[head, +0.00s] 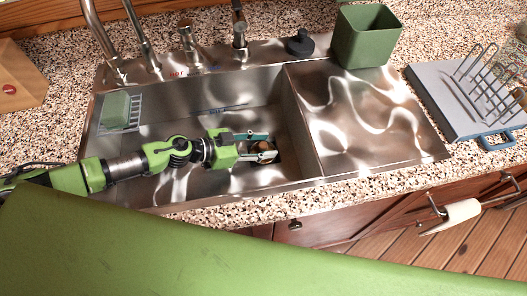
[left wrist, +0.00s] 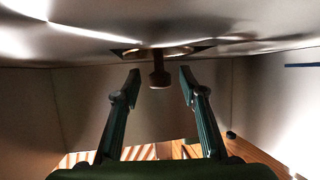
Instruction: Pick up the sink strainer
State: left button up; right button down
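The sink strainer (left wrist: 157,76) shows in the left wrist view as a dark upright knob on a round rim, set at the drain in the basin's metal floor. In the head view the strainer (head: 264,146) is small and partly hidden by my gripper. My left gripper (head: 271,147) is low in the left basin of the steel sink (head: 180,188). In the left wrist view my left gripper (left wrist: 160,75) is open, with one fingertip on each side of the knob and a gap on both sides. My right gripper is not in view.
Basin walls surround my left gripper. A wire holder with a green sponge (head: 116,107) hangs at the basin's left. Taps (head: 190,45) stand behind. A dark stopper (head: 300,43) and green bin (head: 366,37) stand behind the drainboard (head: 355,115). A dish rack (head: 487,85) is right.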

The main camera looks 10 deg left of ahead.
aim_at(263, 145)
pick_arm(q)
grip_shut()
notch_tip(263, 145, up, 10)
jog(key=p, duration=0.5)
jog(key=shift+a, duration=0.1)
dwell(0.5)
